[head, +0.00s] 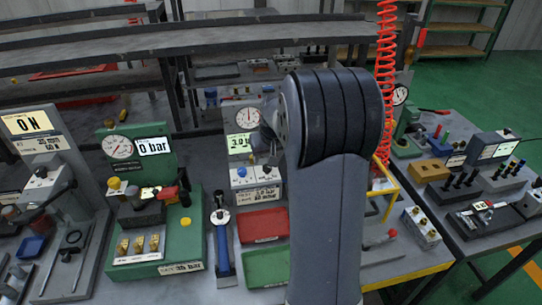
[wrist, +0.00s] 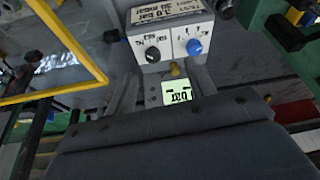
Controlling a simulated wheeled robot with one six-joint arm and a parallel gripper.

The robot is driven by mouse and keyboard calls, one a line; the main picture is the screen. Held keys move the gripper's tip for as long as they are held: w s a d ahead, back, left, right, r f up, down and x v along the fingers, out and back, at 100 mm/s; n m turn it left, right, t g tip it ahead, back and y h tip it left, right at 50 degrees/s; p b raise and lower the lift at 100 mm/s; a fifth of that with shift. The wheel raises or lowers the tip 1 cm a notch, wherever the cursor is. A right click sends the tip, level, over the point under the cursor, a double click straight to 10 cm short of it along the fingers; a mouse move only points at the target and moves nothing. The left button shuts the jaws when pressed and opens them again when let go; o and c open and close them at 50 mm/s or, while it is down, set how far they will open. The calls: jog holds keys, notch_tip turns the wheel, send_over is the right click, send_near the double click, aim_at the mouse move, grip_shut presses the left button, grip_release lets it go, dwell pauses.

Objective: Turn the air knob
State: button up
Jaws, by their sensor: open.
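A pale control box (head: 255,177) stands at the middle of the bench in the head view, with a blue knob (head: 241,172) on its left part. In the wrist view the box (wrist: 168,32) appears upside down, with a black knob (wrist: 152,54) and the blue knob (wrist: 194,47) side by side. Their labels are too small to read, so I cannot tell which one is marked air. My gripper (wrist: 163,82) is open; its two pale fingers point toward the box, apart from both knobs.
A round gauge (head: 248,117) is above the box. A green valve stand (head: 140,165) is to the left. A red tray (head: 263,224) and a green tray (head: 268,266) lie in front. A yellow frame (head: 386,178) and red coiled hose (head: 386,80) are to the right.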

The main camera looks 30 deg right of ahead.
aim_at(268, 167)
jog(key=w+d+f, duration=0.1)
jog(key=w+f, duration=0.1)
jog(key=f, duration=0.1)
jog(key=w+d+f+p, duration=0.1)
jog(key=w+f, duration=0.1)
jog(key=f, duration=0.2)
jog(key=w+d+f+p, duration=0.1)
jog(key=w+f, duration=0.1)
jog(key=f, duration=0.1)
jog(key=shift+w+d+f, duration=0.25)
jog(key=shift+w+f, duration=0.15)
jog(key=c, duration=1)
